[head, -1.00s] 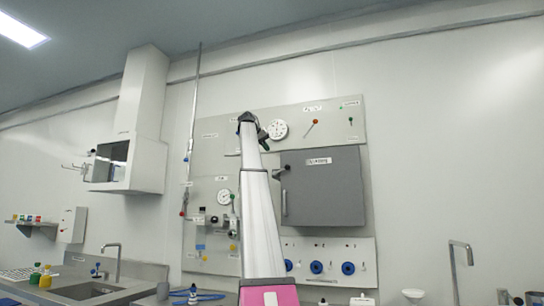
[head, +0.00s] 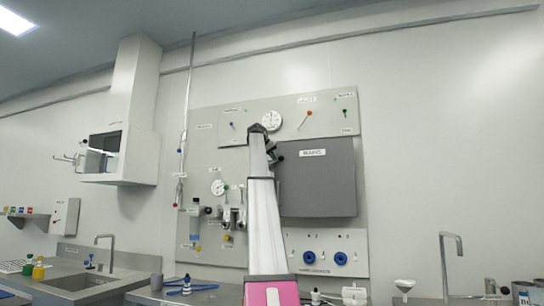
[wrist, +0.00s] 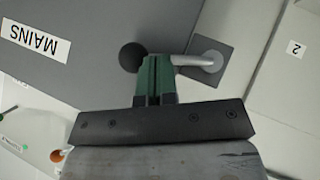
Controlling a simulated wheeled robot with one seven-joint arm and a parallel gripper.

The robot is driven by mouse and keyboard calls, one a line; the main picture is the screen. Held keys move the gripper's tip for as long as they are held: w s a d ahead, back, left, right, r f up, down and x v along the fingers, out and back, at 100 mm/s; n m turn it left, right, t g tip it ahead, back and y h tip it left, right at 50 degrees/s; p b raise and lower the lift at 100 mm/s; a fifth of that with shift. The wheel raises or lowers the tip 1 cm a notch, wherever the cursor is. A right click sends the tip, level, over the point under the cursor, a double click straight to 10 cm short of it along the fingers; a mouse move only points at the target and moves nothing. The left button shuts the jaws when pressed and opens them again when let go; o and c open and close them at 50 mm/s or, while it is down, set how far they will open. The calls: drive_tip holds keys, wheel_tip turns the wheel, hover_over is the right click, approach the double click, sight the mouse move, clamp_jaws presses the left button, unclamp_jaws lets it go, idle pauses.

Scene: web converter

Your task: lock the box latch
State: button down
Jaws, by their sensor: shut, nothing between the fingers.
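The box is a grey cabinet (head: 325,185) on the wall panel, labelled MAINS, with its door flush in its frame. It also fills the upper left of the wrist view (wrist: 85,75), where the label is upside down. Its latch (wrist: 193,60) is a silver lever running sideways from a square plate, with a dark ball knob (wrist: 130,57) lying over the door.
A gauge (head: 271,120) and small levers sit above the box. Valves and another gauge (head: 218,187) are left of my arm. Blue knobs (head: 309,257) are below the box. The wall to the right is clear.

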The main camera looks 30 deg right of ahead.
drive_tip(key=shift+s+d+f+m+t+y, duration=0.3)
drive_tip(key=shift+f+m+t+y, duration=0.2)
drive_tip(key=shift+t+y, duration=0.25)
drive_tip(key=shift+s+f, duration=0.15)
drive_tip(key=shift+f, duration=0.2)
drive_tip(key=shift+r, duration=0.15)
